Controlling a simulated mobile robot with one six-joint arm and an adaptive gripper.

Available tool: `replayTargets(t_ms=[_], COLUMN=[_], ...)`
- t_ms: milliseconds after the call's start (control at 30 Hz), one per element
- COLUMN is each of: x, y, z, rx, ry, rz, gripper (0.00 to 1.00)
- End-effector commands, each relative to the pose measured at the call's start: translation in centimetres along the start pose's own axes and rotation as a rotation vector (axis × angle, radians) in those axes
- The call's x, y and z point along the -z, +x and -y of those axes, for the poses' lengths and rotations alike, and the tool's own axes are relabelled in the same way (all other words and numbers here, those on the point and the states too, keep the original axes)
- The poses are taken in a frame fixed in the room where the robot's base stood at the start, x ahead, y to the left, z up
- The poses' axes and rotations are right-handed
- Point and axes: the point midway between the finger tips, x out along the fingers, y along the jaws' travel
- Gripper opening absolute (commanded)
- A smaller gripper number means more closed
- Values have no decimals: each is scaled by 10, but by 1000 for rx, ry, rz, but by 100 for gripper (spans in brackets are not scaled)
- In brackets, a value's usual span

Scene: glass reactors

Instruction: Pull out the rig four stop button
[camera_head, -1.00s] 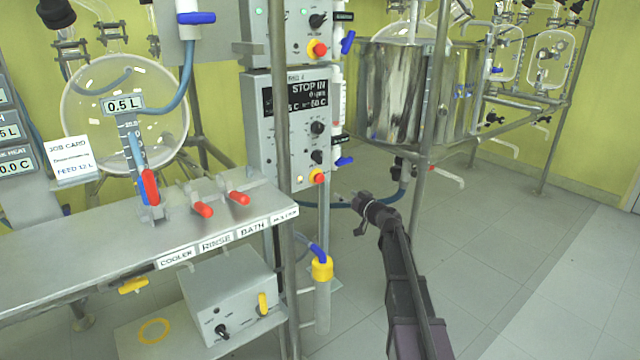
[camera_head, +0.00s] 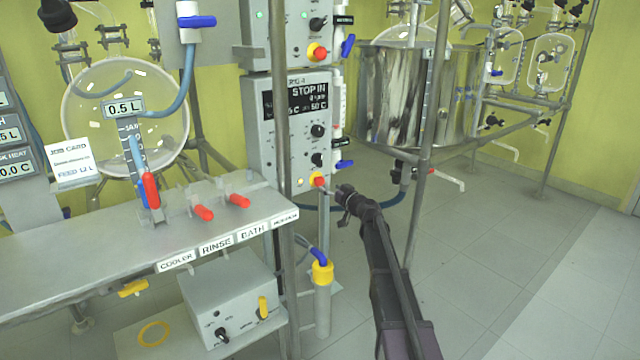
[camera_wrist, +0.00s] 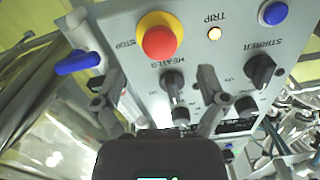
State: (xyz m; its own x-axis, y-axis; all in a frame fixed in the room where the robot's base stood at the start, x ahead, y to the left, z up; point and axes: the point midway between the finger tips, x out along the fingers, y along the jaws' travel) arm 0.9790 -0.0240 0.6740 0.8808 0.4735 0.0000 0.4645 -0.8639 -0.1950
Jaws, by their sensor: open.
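The rig four control box (camera_head: 291,165) shows "STOP IN" on its dark display (camera_head: 300,97). Its red stop button (camera_head: 318,181) sits on a yellow collar at the box's lower right. My gripper (camera_head: 333,190) is just right of and slightly below the button in the head view. In the wrist view my gripper (camera_wrist: 157,90) has its fingers spread and empty, with the heater knob (camera_wrist: 174,86) seen between them. The button lies beyond the fingertips.
Another red stop button (camera_head: 317,51) is on the box above. A blue valve handle (camera_head: 344,163) is close to the right of the box; a blue handle (camera_wrist: 78,62) also shows in the wrist view. A metal post (camera_head: 283,120) stands in front. Floor to the right is clear.

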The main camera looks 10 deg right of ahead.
Motion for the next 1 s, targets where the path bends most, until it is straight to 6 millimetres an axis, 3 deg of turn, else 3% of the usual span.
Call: replayTargets(t_ms=[200,400,867,1000], x=[0,0,0,0], y=[35,53,58,58], z=[-1,-1,0,0], rx=[0,1,0,0], ry=[0,0,0,0], rz=[0,0,0,0], gripper=[92,92,92,53])
